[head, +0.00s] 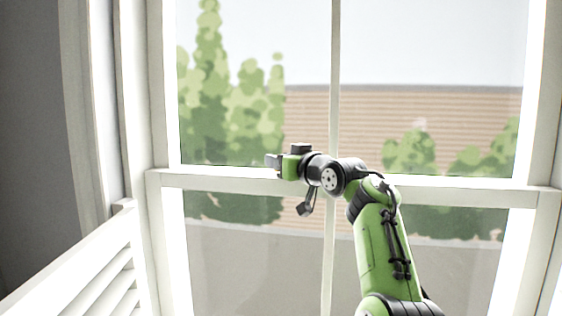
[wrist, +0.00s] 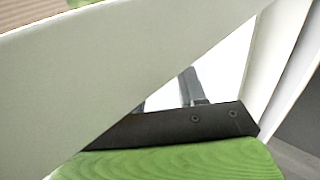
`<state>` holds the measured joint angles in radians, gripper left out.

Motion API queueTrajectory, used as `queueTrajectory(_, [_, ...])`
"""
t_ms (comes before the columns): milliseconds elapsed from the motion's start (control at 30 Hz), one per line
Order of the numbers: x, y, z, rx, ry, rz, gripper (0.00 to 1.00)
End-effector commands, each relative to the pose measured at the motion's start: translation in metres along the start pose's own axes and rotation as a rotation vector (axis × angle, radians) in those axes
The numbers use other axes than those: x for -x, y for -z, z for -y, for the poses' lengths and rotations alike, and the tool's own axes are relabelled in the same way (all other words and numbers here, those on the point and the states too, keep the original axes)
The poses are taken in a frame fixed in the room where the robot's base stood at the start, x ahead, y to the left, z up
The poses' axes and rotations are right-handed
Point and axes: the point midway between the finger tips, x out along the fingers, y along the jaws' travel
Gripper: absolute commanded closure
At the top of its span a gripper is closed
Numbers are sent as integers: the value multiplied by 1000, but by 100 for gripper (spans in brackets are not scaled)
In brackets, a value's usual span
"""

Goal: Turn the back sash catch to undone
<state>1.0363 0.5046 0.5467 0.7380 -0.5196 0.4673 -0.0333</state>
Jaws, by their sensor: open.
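I cannot make out the back sash catch in either view; my arm covers part of the window's meeting rail (head: 230,183). My gripper (head: 271,161) is at the rail's upper edge in the head view, left of the window's middle, pointing left. In the wrist view my gripper (wrist: 166,97) shows grey fingers standing apart, with nothing seen between them. A broad white bar (wrist: 110,75) crosses that view diagonally and hides part of the fingers. I cannot tell whether the gripper touches the rail.
A white window frame (head: 160,110) and glazing bar (head: 335,60) surround the panes. A louvred white shutter (head: 75,270) stands at the lower left. Outside are trees (head: 230,110) and a brick wall (head: 340,115). The space left of my gripper, before the upper pane, looks clear.

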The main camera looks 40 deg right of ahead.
Motion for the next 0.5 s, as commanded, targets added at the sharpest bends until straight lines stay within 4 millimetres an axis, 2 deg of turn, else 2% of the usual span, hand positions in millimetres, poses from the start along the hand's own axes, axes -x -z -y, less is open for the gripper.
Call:
queueTrajectory(333, [1, 4, -3, 1, -5, -10, 54])
queueTrajectory(500, [4, 7, -4, -5, 99, -4, 54])
